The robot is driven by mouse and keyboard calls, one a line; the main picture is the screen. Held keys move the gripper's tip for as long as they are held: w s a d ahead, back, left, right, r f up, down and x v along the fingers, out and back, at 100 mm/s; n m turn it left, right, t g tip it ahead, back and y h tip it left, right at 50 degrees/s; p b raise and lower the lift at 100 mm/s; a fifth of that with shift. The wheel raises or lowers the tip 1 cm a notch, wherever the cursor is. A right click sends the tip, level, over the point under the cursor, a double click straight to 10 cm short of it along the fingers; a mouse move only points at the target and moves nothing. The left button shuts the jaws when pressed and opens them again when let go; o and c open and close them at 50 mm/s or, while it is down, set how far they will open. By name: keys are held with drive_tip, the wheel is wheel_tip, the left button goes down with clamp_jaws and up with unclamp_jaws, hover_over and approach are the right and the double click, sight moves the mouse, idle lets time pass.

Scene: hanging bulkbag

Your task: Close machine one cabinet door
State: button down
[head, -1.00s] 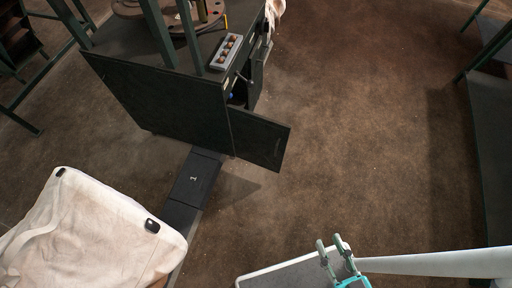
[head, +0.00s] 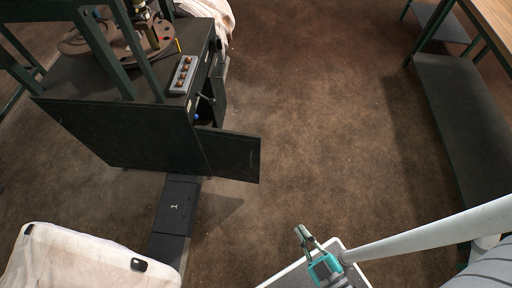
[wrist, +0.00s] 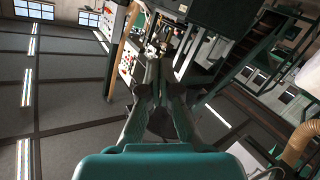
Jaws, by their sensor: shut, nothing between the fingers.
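The dark green machine cabinet (head: 125,137) stands at the upper left of the head view. Its front door (head: 230,156) stands open, swung out to the right from the cabinet's near corner. A second narrow panel (head: 221,85) also sticks out further back. Part of the dark inside shows, with a small blue item (head: 197,117). My gripper (head: 304,236) is at the lower middle right, well apart from the door, its fingers shut and empty. The closed fingers also show in the wrist view (wrist: 154,75); I cannot make out the door there.
A black floor plate marked 1 (head: 175,206) lies before the cabinet. A white bulk bag (head: 75,262) is at the lower left. A workbench with a lower shelf (head: 455,115) stands at right. Brown floor (head: 330,130) between is clear. A button box (head: 183,75) sits on the cabinet.

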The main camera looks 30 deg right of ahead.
drive_tip(key=w+d+f+n+t, duration=0.2)
drive_tip(key=w+f+n, duration=0.5)
drive_tip(key=w+f, duration=0.45)
drive_tip(key=n+y, duration=0.2)
drive_tip(key=n, duration=0.6)
approach(255, 139)
drive_tip(key=w+a, duration=0.3)
drive_tip(key=shift+w+d+r, duration=0.1)
drive_tip(key=shift+w+d, duration=0.8)
drive_tip(key=shift+w, duration=0.35)
drive_tip(key=shift+w+d, duration=0.3)
drive_tip(key=shift+w, duration=0.1)
drive_tip(key=shift+w+d, duration=0.1)
drive_tip(key=shift+d, duration=0.05)
